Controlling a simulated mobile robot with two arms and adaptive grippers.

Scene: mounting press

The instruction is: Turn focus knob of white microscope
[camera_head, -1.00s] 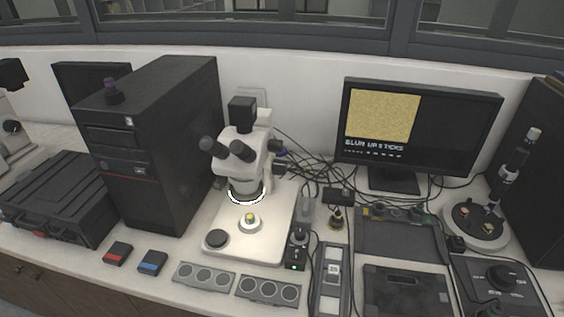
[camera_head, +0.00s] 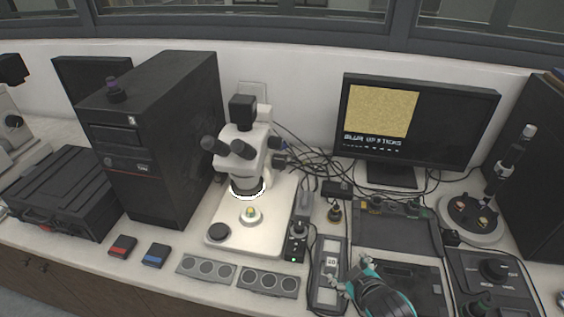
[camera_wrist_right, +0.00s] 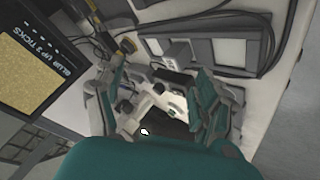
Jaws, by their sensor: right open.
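The white microscope (camera_head: 238,139) stands on its pale base (camera_head: 272,228), left of the middle in the head view. A dark focus knob (camera_head: 279,160) sticks out on the right side of its body. My right gripper (camera_head: 351,274) is open and empty, low in the head view, right of and nearer than the microscope, well apart from the knob. In the right wrist view, the open fingers (camera_wrist_right: 160,70) frame a white and dark shape that looks like the microscope (camera_wrist_right: 168,98); the knob cannot be told there. My left gripper is not in view.
A monitor (camera_head: 452,131) shows a yellowish panel and text like "BLUR UP 3 TICKS". A black computer tower (camera_head: 165,150) stands left of the microscope. Cables (camera_head: 310,160) lie behind it on the right. A small control box (camera_head: 297,248) and grey trays (camera_head: 268,282) crowd the bench front.

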